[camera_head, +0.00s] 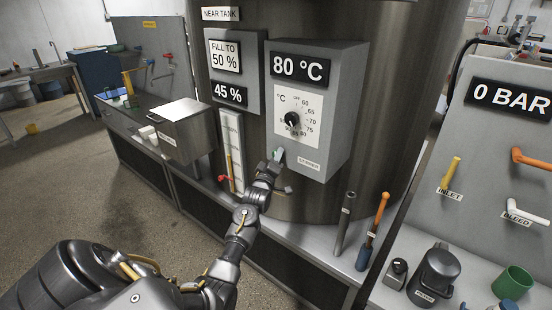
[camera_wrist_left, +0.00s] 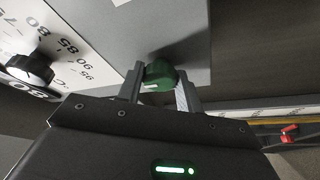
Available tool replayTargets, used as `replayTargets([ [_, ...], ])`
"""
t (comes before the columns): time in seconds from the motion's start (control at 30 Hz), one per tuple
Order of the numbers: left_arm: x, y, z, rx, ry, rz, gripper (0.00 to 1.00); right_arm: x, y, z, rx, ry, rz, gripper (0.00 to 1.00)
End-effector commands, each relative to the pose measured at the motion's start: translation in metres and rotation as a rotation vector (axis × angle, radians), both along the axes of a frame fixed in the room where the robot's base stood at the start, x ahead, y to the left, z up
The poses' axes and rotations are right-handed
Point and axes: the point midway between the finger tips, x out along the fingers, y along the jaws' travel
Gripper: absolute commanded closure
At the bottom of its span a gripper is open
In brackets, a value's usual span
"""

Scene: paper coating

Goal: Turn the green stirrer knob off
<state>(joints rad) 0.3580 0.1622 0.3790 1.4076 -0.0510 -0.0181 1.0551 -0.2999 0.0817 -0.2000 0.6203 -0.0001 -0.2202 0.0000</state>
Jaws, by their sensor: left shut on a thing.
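The green stirrer knob (camera_wrist_left: 160,74) sits on the grey control box (camera_head: 336,110), below the temperature dial (camera_head: 292,120). A white mark shows on the knob in the left wrist view. My left gripper (camera_wrist_left: 160,88) is shut on the knob, with one finger on each side of it. In the head view my left gripper (camera_head: 276,160) reaches up to the lower left of the box and hides most of the knob. A "STIRRER" label (camera_head: 309,164) is to the right of the knob. My right gripper is not in view.
The box is on a large metal tank (camera_head: 395,90) and reads 80 °C. A level gauge (camera_head: 231,150) with a red valve (camera_head: 224,179) is left of my gripper. Tools with a grey handle (camera_head: 344,222) and an orange handle (camera_head: 380,212) stand on the ledge at right.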

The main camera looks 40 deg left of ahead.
Motion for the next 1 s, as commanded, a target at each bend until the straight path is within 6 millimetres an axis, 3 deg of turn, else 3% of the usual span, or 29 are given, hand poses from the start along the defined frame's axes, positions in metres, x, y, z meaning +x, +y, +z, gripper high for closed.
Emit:
replayTargets([
  [0.03, 0.000, 0.001, 0.001, -0.001, -0.002, 0.002, 0.87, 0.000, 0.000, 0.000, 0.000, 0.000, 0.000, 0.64],
  [0.07, 0.000, 0.001, 0.001, -0.001, -0.002, 0.002, 0.60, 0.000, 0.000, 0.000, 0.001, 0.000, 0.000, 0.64],
  [0.2, 0.000, 0.001, 0.001, 0.000, -0.001, 0.002, 0.43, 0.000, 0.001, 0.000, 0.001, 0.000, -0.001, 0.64],
  [0.57, -0.005, -0.002, -0.003, 0.000, 0.001, 0.001, 0.43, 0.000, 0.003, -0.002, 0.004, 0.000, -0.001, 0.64],
  [1.0, -0.078, -0.028, -0.020, 0.000, -0.001, 0.001, 0.43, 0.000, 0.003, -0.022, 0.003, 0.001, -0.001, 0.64],
])
